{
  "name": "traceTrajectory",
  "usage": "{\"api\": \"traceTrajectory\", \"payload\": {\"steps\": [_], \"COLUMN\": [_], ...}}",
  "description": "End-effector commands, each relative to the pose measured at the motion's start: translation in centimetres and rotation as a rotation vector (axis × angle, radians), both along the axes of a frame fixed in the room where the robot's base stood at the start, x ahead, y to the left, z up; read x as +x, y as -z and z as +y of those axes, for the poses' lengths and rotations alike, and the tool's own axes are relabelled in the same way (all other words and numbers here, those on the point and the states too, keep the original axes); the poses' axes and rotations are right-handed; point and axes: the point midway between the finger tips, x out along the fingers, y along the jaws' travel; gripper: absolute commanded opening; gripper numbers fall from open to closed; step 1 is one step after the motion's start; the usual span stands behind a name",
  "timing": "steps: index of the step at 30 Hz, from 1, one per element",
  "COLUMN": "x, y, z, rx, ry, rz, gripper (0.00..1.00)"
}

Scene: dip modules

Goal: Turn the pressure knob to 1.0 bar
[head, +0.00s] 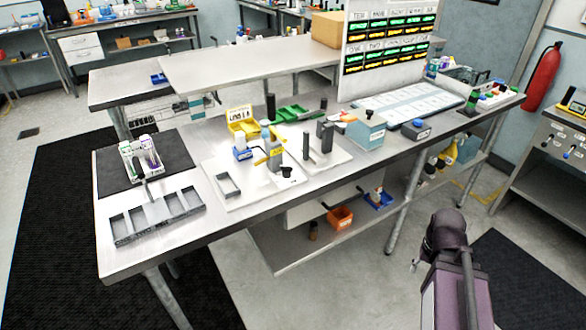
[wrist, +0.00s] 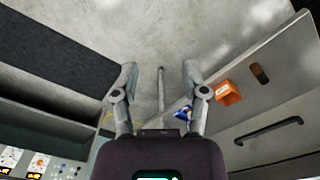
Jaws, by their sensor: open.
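My gripper (wrist: 158,82) is open and empty in the wrist view, its two fingers spread over bare floor and touching nothing. In the head view only part of my arm shows at the lower right, and I cannot make out the fingers. A panel bench (head: 570,128) at the right edge carries small blue and white knobs and a dark dial-like piece. A panel with dials and knobs also shows at the lower left of the wrist view (wrist: 40,160). No scale or label is readable, so I cannot tell which knob is the pressure knob or its setting.
The long steel workbench (head: 150,250) holds a slotted grey tray (head: 158,216), a blue-grey box (head: 365,130) with a black knob, and small parts. An orange bin (head: 340,218) sits on its lower shelf. Open floor lies between the workbench and the panel bench.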

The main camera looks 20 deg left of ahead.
Motion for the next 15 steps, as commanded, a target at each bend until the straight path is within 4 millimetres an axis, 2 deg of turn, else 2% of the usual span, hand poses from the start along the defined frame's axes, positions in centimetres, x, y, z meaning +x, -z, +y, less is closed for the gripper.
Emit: {"api": "traceTrajectory", "payload": {"steps": [1,2,8,15], "x": [0.0,0.0,0.8,3.8], "y": [0.0,0.0,-0.2,-1.1], "z": [0.0,0.0,0.9,5.5], "rx": [0.000,0.000,0.032,0.182], "ry": [0.000,0.001,0.037,0.211], "rz": [0.000,0.000,-0.002,0.009], "gripper": [0.66,0.75,0.75,0.75]}}
